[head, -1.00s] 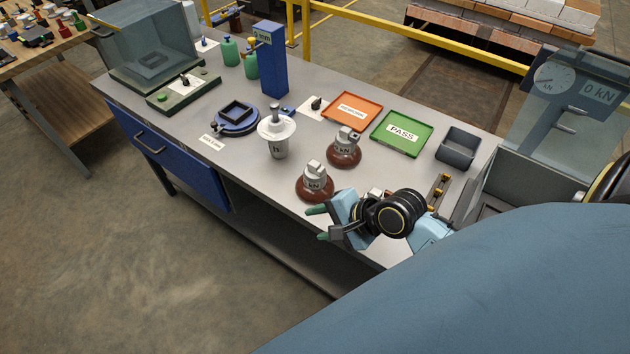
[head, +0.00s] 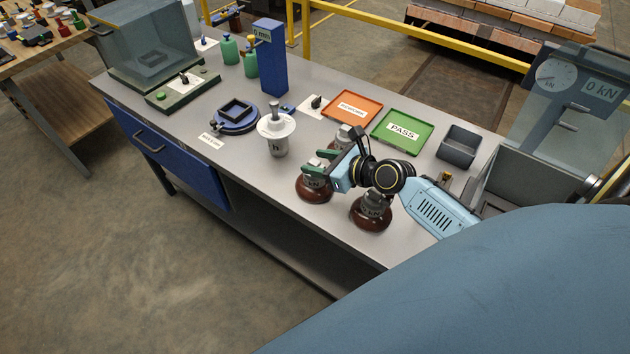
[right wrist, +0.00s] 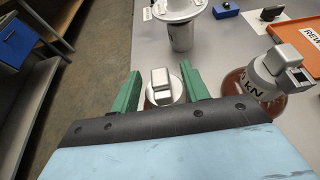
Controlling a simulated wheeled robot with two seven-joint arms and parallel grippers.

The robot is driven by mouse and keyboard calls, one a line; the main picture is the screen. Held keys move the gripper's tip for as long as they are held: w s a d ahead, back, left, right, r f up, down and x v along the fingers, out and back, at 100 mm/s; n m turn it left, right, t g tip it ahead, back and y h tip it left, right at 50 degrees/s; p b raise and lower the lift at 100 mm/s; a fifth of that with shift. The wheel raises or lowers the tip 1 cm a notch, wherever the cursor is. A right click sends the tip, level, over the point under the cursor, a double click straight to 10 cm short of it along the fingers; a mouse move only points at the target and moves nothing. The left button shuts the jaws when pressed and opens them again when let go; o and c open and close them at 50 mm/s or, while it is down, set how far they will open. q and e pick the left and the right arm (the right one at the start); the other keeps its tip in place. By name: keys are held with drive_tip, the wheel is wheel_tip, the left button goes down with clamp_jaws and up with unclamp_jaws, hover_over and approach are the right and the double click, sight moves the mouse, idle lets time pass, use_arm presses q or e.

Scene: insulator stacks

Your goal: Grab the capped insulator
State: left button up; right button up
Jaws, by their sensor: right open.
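Three brown insulators with grey metal caps stand on the bench in the head view: a left one (head: 313,190), a near right one (head: 371,214) and a back one (head: 344,134) partly hidden behind my arm. My right gripper (head: 317,166) is open at the left one's cap. In the right wrist view its green fingers (right wrist: 160,74) have that metal cap (right wrist: 161,88) between them, with gaps at the sides. Another capped insulator (right wrist: 262,85) shows to the right. A white insulator (head: 277,127) with a metal pin on top stands further left. My left gripper is out of view.
An orange tray (head: 376,97), a green PASS tray (head: 423,134) and a dark bin (head: 459,146) lie behind. A blue ring fixture (head: 236,116) and a blue gauge block (head: 270,58) stand left. A press with a dial (head: 560,85) is at right.

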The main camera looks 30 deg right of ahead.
sight(313, 160)
drive_tip(key=x, duration=0.3)
drive_tip(key=shift+a+f, duration=0.1)
drive_tip(key=shift+f, duration=0.05)
drive_tip(key=shift+c, duration=0.3)
clamp_jaws()
idle(0.9)
drive_tip(key=shift+w+r, duration=0.1)
drive_tip(key=shift+r, duration=0.15)
